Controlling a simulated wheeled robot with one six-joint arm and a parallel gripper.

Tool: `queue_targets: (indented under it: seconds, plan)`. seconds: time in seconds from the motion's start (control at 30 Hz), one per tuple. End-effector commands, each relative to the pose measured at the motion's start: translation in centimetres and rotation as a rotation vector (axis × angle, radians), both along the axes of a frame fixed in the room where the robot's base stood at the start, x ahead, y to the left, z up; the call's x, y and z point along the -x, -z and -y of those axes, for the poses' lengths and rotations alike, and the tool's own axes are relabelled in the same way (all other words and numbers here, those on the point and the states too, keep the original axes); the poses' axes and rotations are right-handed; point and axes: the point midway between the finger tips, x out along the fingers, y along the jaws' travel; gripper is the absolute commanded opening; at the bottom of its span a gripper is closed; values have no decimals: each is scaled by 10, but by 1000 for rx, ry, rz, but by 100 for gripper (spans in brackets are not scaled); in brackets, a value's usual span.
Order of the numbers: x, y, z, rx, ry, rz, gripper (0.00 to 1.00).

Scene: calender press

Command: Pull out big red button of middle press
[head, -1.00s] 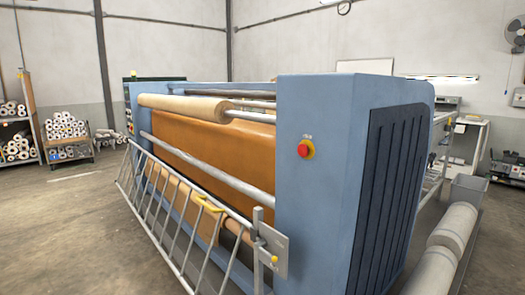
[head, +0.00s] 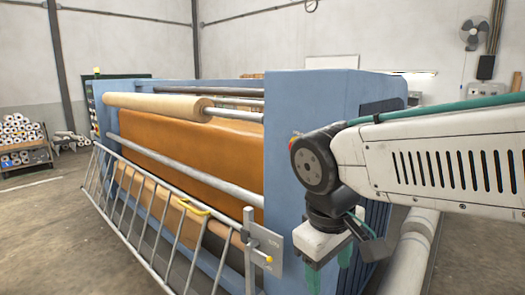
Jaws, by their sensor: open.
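The blue press (head: 284,105) stands in the middle of the head view, with its end panel toward me. The big red button (head: 293,141) on that panel is almost wholly hidden behind a joint of my arm; only a sliver of red and yellow shows at the joint's left edge. My gripper (head: 329,268) hangs below the wrist at the lower right, its green fingers pointing down and apart. It is open and looks empty. It is lower in the picture than the button and to its right, in front of the press.
Light rolls (head: 415,250) lie at the right. Open floor (head: 45,235) is at the left.

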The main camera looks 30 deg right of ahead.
Motion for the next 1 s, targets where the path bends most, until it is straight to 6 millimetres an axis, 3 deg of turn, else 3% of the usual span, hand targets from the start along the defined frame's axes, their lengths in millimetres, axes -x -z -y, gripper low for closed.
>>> queue_targets:
  seconds: [0.17, 0.3, 0.43, 0.6, 0.7, 0.8, 1.0]
  plan:
    - [-56, -20, 59, 394, -316, -216, 59]
    - [-127, -48, 93, 740, -596, -416, 59]
    - [-199, -71, 102, 1030, -816, -593, 59]
    - [-271, -88, 90, 1308, -1003, -756, 59]
    - [-295, -93, 82, 1399, -1057, -806, 59]
    - [-306, -95, 80, 1442, -1080, -831, 59]
    - [-316, -95, 105, 1448, -1081, -837, 59]
